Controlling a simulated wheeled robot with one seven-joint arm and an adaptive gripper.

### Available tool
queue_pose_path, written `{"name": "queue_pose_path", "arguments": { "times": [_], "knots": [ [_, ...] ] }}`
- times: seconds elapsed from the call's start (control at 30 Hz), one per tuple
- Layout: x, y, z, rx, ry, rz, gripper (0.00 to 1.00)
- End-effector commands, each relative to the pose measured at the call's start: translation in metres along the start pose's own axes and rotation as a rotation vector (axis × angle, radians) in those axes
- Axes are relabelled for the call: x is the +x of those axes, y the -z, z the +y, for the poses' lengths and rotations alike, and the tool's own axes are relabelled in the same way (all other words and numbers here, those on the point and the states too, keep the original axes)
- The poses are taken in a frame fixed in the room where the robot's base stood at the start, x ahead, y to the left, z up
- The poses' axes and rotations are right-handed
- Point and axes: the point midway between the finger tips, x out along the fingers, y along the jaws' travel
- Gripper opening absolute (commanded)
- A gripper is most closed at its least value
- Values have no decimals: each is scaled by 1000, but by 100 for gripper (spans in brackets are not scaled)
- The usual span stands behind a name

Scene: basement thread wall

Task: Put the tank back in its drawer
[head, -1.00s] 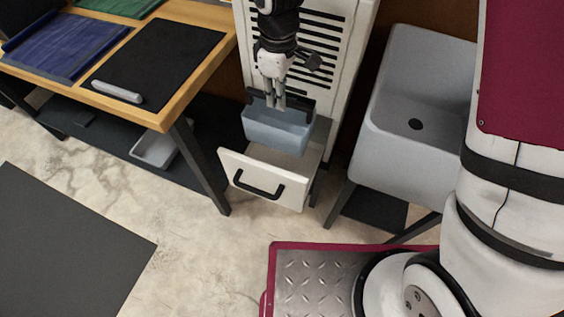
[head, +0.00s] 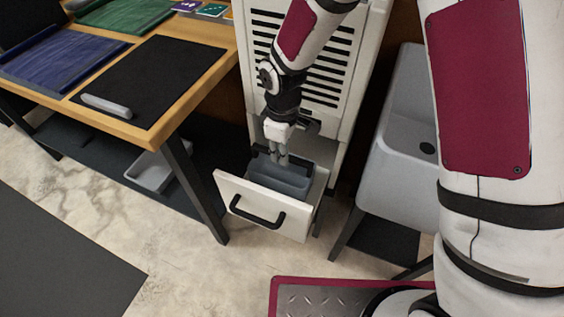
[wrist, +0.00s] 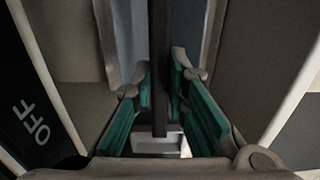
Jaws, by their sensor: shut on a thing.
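The tank (head: 292,186) is a grey-blue open bin with a dark bar handle (wrist: 159,45). In the head view it sits low inside the open drawer (head: 291,219), which is white with a black pull. The drawer front hides the tank's lower part, so I cannot tell whether it touches the drawer floor. My gripper (head: 279,160) points down above the tank's back edge. In the wrist view my gripper (wrist: 160,92) has its teal pads on either side of the handle, shut on it.
The drawer belongs to a white slatted cabinet (head: 353,78). A wooden table (head: 196,78) with a black mat stands at the left, its leg near the drawer. A grey sink (head: 394,165) stands at the right.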

Motion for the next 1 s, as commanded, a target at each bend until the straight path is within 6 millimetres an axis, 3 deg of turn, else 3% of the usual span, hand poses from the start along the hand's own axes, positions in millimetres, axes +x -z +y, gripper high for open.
{"name": "queue_pose_path", "arguments": {
  "times": [0.27, 0.67, 0.7, 0.77, 1.0],
  "knots": [
    [34, 0, 0, 0, 0, -1, 0],
    [39, 0, 0, 0, 0, 0, 0],
    [38, 0, 0, 0, 0, 0, 23],
    [38, 0, 0, 0, 0, 0, 34],
    [38, 0, 0, 0, 0, 0, 34]
  ]
}}
